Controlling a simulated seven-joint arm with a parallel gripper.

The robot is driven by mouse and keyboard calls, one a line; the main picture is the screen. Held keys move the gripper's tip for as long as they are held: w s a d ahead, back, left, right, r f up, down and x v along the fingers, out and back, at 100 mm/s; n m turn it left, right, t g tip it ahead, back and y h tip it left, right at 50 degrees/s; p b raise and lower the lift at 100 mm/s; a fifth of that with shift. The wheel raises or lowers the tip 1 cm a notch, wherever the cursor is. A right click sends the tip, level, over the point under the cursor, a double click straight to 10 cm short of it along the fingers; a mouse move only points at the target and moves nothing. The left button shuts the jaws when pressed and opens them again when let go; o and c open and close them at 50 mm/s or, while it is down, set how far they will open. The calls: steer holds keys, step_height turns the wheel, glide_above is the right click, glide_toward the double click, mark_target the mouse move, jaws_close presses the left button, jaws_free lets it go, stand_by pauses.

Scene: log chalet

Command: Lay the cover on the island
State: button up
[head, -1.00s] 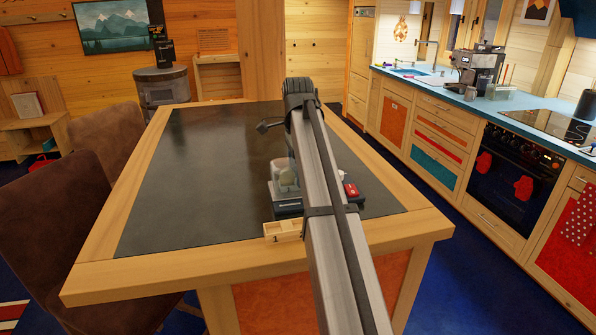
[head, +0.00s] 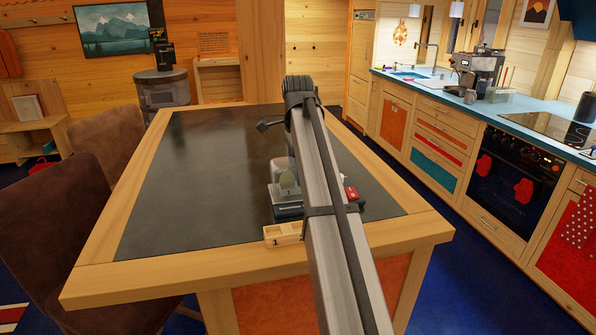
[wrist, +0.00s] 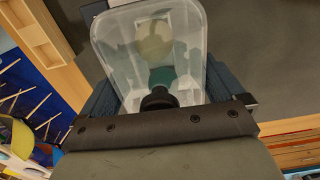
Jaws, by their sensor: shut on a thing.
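The cover (wrist: 115,50) is a clear, box-like plastic shell with a black knob (wrist: 158,98). My gripper (wrist: 158,108) is shut on it at the knob, as the wrist view shows. Through the clear wall I see a pale round thing (wrist: 155,40) and a teal patch. In the head view the cover (head: 280,168) shows just left of my arm, above a dark base (head: 288,211) on the island (head: 200,180). A pale green, rounded thing (head: 289,183) shows through it. My arm hides the gripper there, and I cannot tell whether the cover touches the island.
A small wooden tray (head: 283,235) marked 1 sits at the island's near edge. A red item (head: 352,193) lies right of my arm. The island's dark top is bare to the left. Brown chairs (head: 90,190) stand along its left side.

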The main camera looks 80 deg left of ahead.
step_height(320, 180, up, 7)
steer(key=shift+a+r, duration=0.1)
steer(key=shift+m, duration=0.3)
steer(key=w, duration=0.1)
steer(key=w+r, duration=0.1)
steer(key=w, duration=0.1)
steer(key=w+d, duration=0.1)
steer(key=shift+w+r, duration=0.3)
steer(key=shift+w, duration=0.1)
steer(key=w+d+f+m, duration=0.1)
steer(key=w+d+f, duration=0.4)
steer(key=w+d, duration=0.65)
steer(key=shift+n, duration=0.9)
steer(key=shift+s+d+f, duration=0.3)
steer(key=shift+d+f, duration=0.4)
steer(key=shift+f, duration=0.45)
steer(key=shift+s+d+f, duration=0.35)
steer(key=shift+d+f, duration=0.35)
steer(key=shift+f, duration=0.4)
steer(key=shift+s+d+f, duration=0.3)
steer(key=shift+d+f, duration=0.4)
steer(key=shift+f, duration=0.45)
steer(key=shift+f, duration=0.15)
steer(key=o, duration=0.7)
